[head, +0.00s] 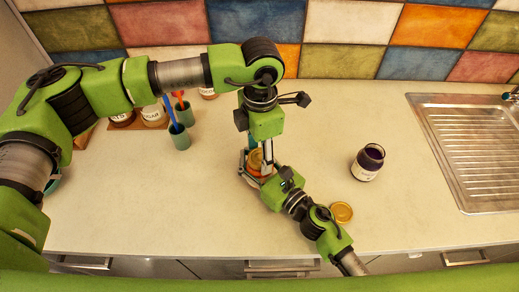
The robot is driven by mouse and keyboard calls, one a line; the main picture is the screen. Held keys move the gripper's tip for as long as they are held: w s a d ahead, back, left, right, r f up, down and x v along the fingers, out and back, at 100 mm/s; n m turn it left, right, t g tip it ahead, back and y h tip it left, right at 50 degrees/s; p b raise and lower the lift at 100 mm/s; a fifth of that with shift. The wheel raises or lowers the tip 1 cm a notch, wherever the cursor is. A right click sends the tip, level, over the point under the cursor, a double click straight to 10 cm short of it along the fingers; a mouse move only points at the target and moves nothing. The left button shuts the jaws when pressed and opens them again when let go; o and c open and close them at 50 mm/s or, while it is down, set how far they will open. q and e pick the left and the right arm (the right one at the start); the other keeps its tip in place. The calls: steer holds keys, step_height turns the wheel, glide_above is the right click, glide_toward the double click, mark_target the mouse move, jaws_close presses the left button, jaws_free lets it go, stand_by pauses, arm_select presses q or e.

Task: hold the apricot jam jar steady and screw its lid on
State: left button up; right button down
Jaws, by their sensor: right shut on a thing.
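The apricot jam jar (254,170) shows as a small orange patch on the counter, mostly hidden by my grippers. A gold lid (255,157) shows at its top; whether it sits on the threads cannot be told. My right gripper (266,176) reaches in from the lower right and is shut on the jar. My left gripper (256,158) points down from above at the lid. Its fingertips are partly hidden, and whether they grip the lid is unclear.
An open dark purple jar (368,163) stands to the right. Another gold lid (341,212) lies near my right arm. A green cup (180,137) with utensils and labelled jars (153,116) stand at the back left. A sink (470,150) is at the right.

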arm_select(q)
steer(key=c, duration=0.7)
steer(key=o, duration=1.3)
step_height(320, 180, up, 12)
arm_select(e)
steer(key=c, duration=1.1)
jaws_free()
